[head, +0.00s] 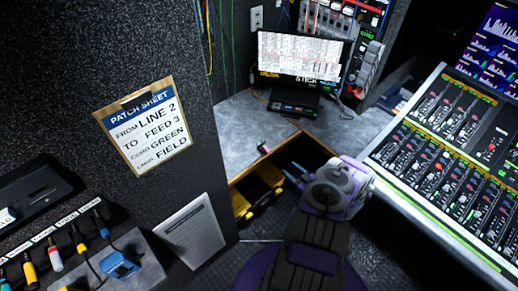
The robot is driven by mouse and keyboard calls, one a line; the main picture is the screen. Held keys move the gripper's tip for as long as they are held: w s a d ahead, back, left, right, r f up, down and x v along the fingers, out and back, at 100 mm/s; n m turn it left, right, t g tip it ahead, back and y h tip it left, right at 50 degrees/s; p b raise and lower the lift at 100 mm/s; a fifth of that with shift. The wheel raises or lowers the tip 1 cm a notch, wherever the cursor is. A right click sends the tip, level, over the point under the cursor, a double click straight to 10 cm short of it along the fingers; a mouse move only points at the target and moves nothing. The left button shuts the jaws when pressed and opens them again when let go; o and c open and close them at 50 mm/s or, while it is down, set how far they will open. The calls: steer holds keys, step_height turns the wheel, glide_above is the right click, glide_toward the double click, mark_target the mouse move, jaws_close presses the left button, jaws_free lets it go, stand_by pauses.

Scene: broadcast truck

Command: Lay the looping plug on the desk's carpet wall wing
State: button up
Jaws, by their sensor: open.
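The desk's wing along the dark carpeted wall (238,118) is otherwise mostly bare. My gripper (291,173) is open, with two dark fingers pointing up and left toward the desk's front edge. It appears empty, to the right of and below the pink piece in the picture. My purple and grey arm hides part of the floor and the desk's underside.
A monitor (302,57) stands at the desk's back corner. A yellow and black case (262,188) sits under the desk. A mixing console (455,150) fills the right. A patch sheet (146,126) hangs on the carpeted wall. Coloured plugs (56,259) stand in a rack at lower left.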

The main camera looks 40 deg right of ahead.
steer(key=b, duration=0.3)
glide_toward(267, 149)
steer(key=w, duration=0.5)
steer(key=shift+w+a+f, duration=0.1)
steer(key=shift+a+f, duration=0.1)
steer(key=shift+f, duration=0.15)
steer(key=shift+w+a+r+b, duration=0.1)
steer(key=shift+w+b, duration=0.2)
steer(key=shift+w, duration=0.7)
steer(key=shift+w+a+r+b, duration=0.15)
steer(key=shift+w+b, duration=0.1)
steer(key=shift+w, duration=0.75)
steer(key=shift+w+a+r+b, duration=0.1)
steer(key=shift+w+b, duration=0.2)
steer(key=shift+w, duration=0.7)
steer(key=shift+d, duration=0.1)
jaws_close()
